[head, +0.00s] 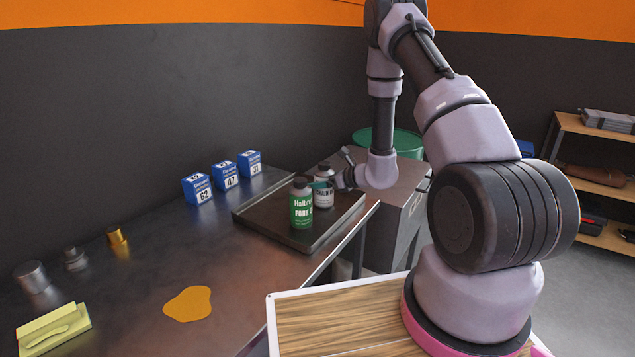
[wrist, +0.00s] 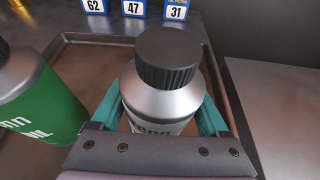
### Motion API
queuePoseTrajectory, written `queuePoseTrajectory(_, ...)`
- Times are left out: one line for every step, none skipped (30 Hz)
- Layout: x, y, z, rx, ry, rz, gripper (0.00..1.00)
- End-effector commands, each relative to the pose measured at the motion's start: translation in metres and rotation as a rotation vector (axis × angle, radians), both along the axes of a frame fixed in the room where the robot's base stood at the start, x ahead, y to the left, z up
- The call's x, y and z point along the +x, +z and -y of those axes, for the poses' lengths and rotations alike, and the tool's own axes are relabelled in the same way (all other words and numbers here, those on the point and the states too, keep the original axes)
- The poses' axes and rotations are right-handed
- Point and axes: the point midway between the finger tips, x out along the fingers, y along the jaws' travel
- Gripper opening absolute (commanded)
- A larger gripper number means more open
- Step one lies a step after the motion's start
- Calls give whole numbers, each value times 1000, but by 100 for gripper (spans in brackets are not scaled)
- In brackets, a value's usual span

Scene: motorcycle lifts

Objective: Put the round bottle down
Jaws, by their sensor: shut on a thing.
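The round bottle (head: 324,190) is silver-grey with a dark cap and a pale label. It is upright over the dark metal tray (head: 262,237), just behind and right of a green-labelled fork oil bottle (head: 301,208). My gripper (head: 330,184) comes in from the right and is shut on the round bottle. In the wrist view, the teal fingers clasp both sides of the round bottle (wrist: 167,92) below its ribbed black cap. The green bottle (wrist: 38,98) stands apart at left in that view. The round bottle's base is hidden, so I cannot tell whether it touches the tray.
The tray lies at the right end of the metal bench (head: 130,260). Several blue numbered boxes (head: 225,176) stand behind it. An orange patch (head: 189,304), small metal parts (head: 75,259) and a yellow pad (head: 54,329) lie left. A green drum (head: 400,142) stands beyond.

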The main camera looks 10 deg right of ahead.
Motion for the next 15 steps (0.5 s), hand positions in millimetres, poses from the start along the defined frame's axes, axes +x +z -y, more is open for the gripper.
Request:
queuePoseTrajectory(0, 0, 0, 0, 0, 0, 90)
queuePoseTrajectory(0, 0, 0, 0, 0, 0, 100)
queuePoseTrajectory(0, 0, 0, 0, 0, 0, 100)
queuePoseTrajectory(0, 0, 0, 0, 0, 0, 100)
queuePoseTrajectory(0, 0, 0, 0, 0, 0, 100)
queuePoseTrajectory(0, 0, 0, 0, 0, 0, 100)
queuePoseTrajectory(0, 0, 0, 0, 0, 0, 100)
queuePoseTrajectory(0, 0, 0, 0, 0, 0, 100)
queuePoseTrajectory(0, 0, 0, 0, 0, 0, 100)
queuePoseTrajectory(0, 1, 0, 0, 0, 0, 100)
queuePoseTrajectory(0, 2, 0, -1, 0, 1, 100)
queuePoseTrajectory(-1, 4, 2, 0, -1, 0, 100)
queuePoseTrajectory(-3, 5, 4, -1, -1, 0, 100)
queuePoseTrajectory(-5, 6, 7, 0, -1, 0, 100)
queuePoseTrajectory(-9, 9, 11, 0, -2, 0, 100)
